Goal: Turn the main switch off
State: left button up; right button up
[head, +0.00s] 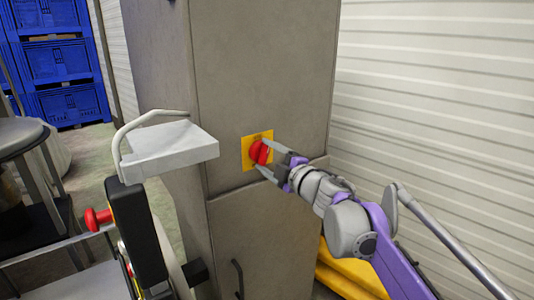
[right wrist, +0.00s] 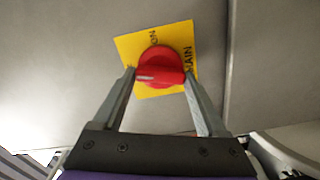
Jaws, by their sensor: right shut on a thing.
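The main switch (head: 259,152) is a red rotary knob on a yellow square plate (head: 248,142), set on the front of a tall grey cabinet. My right gripper (head: 268,159) reaches it from the right, one finger above and one below the knob. In the right wrist view the knob (right wrist: 160,66) sits between the fingertips of my right gripper (right wrist: 160,75), which is shut on its handle. The plate there shows the letters "ON" at the top and part of "MAIN" at the right; the rest is hidden. My left gripper is not in view.
The grey cabinet (head: 262,70) stands against a white ribbed wall (head: 440,110). A light grey shelf (head: 168,150) on a bent tube stands left of the switch. Blue crates (head: 58,60) are stacked at the back left. A yellow object (head: 345,272) lies low, under my right arm.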

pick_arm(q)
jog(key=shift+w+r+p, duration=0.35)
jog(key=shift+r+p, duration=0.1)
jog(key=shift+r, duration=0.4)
pick_arm(e)
jog(key=shift+n, duration=1.7)
jog(key=o, duration=1.3)
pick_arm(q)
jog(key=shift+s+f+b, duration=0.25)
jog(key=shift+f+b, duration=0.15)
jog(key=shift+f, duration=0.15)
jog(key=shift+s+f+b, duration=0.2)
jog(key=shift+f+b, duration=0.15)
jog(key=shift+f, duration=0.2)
pick_arm(e)
jog(key=v, duration=1.1)
